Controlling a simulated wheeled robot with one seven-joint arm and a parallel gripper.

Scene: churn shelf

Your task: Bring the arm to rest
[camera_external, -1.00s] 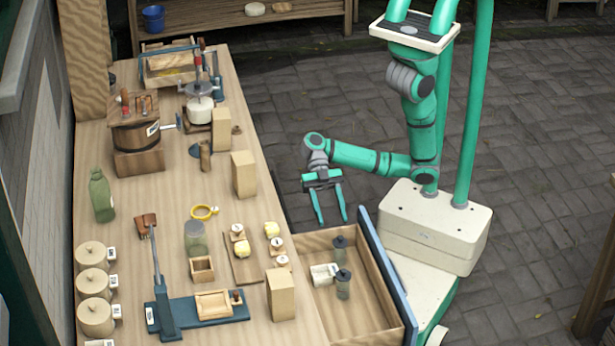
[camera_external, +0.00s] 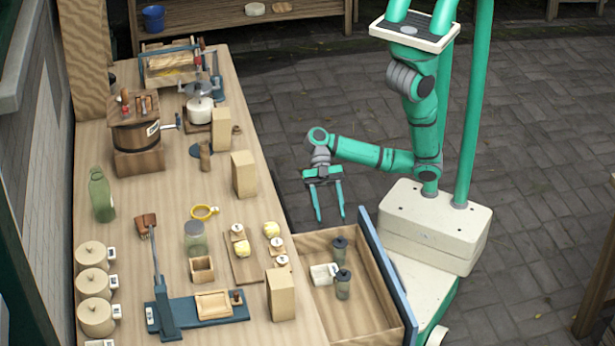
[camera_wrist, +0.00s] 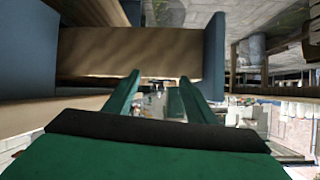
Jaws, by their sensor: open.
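My gripper (camera_external: 329,214) hangs from my green arm in the external view, beside the right edge of the table and above the far end of the open drawer (camera_external: 377,318). Its two fingers point down, spread apart, with nothing between them. In the wrist view the green fingers of my gripper (camera_wrist: 158,88) also stand apart and empty. A wooden board face and blue-grey panels fill much of the wrist view ahead of the fingers.
The drawer holds two dark-lidded jars (camera_external: 342,284) and a small white box (camera_external: 323,274). The wooden table (camera_external: 190,245) carries a barrel churn (camera_external: 137,140), a green bottle (camera_external: 101,195), a blue lever press (camera_external: 165,305) and several wooden blocks. Paved floor (camera_external: 300,130) is clear behind my arm.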

